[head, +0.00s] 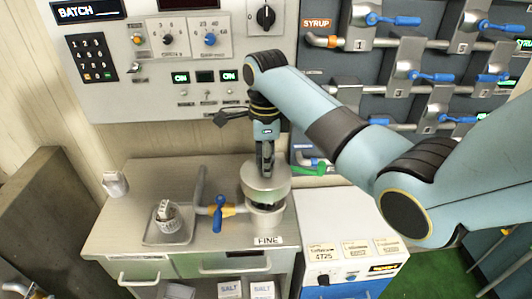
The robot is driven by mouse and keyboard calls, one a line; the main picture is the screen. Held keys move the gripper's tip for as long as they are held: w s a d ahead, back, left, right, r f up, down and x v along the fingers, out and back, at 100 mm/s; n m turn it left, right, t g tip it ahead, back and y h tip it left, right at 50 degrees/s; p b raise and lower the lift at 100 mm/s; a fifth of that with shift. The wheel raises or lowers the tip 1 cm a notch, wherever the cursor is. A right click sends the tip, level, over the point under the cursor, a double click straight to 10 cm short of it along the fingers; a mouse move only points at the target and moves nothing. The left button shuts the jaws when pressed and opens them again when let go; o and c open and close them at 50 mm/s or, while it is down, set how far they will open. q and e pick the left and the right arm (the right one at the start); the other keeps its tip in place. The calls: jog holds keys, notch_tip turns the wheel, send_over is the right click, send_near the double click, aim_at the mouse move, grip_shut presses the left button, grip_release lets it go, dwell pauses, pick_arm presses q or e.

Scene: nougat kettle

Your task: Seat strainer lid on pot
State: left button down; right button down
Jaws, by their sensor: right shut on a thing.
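My right gripper (266,168) points down over the counter and is shut on the top of a wide, round silver piece, which I take as the strainer lid (268,186). The lid looks about level. Directly below it is a narrower, pale metal cylinder, which I take as the pot (266,221). A dark strip shows between them on the left side. I cannot tell whether the lid touches the pot's rim. The gripper's fingers hide the lid's grip. My left gripper is not in view.
A blue-handled valve (218,214) with a grey pipe stands just left of the pot. A tray (152,236) holding a small pale container (168,224) is farther left. A control panel (160,52) and syrup taps (372,20) are behind. The counter's back left (150,180) is mostly clear.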

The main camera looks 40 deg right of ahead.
jog(key=shift+f+b, duration=0.4)
jog(key=shift+f, duration=1.3)
jog(key=shift+f+p, duration=0.2)
jog(key=shift+p, duration=0.3)
jog(key=shift+f, duration=1.4)
dwell(2.2)
jog(key=shift+c, duration=2.1)
grip_release()
jog(key=shift+r, duration=4)
